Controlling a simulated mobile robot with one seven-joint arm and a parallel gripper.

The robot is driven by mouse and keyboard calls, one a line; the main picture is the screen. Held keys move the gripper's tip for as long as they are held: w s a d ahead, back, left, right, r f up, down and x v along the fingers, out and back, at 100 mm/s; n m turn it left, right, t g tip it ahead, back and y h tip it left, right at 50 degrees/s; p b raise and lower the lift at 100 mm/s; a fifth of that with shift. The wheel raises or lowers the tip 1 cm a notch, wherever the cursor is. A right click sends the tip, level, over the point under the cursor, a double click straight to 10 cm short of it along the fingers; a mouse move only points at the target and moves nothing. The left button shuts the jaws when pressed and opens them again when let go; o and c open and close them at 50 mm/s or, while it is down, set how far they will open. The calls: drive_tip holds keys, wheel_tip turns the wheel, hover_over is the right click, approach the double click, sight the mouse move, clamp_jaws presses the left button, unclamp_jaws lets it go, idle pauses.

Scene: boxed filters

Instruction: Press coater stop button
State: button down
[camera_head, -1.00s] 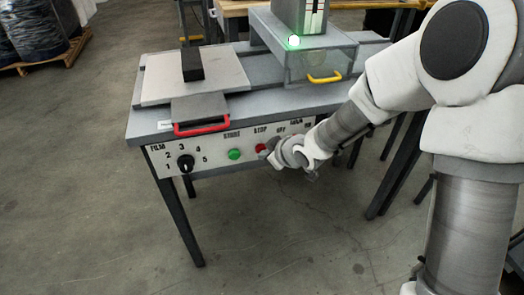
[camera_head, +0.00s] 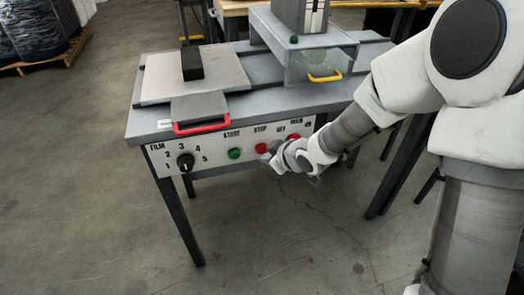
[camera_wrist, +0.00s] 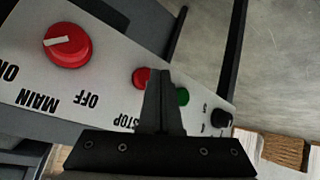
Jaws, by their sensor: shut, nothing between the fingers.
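The red stop button (camera_head: 261,148) sits under the STOP label on the coater's front panel (camera_head: 213,157). It also shows in the wrist view (camera_wrist: 141,77), partly hidden behind my fingers. My gripper (camera_head: 270,156) is just right of the button in the head view, close to the panel. In the wrist view its fingers (camera_wrist: 162,95) are shut together and empty. I cannot tell whether they touch the button. The indicator lamp (camera_head: 294,39) on top of the coater is dark.
The green start button (camera_head: 235,154) is left of stop. The black film dial (camera_head: 186,162) is further left. A red main switch knob (camera_wrist: 68,45) is on the other side of my gripper. A red handle (camera_head: 202,127) juts out above the panel. Open floor lies in front.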

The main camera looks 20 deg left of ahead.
drive_tip(key=s+d, duration=0.1)
drive_tip(key=s, duration=0.1)
drive_tip(key=s+d, duration=0.1)
drive_tip(key=s, duration=0.1)
drive_tip(key=shift+s+d+b, duration=0.1)
drive_tip(key=shift+d+b, duration=0.2)
idle(0.3)
idle(0.6)
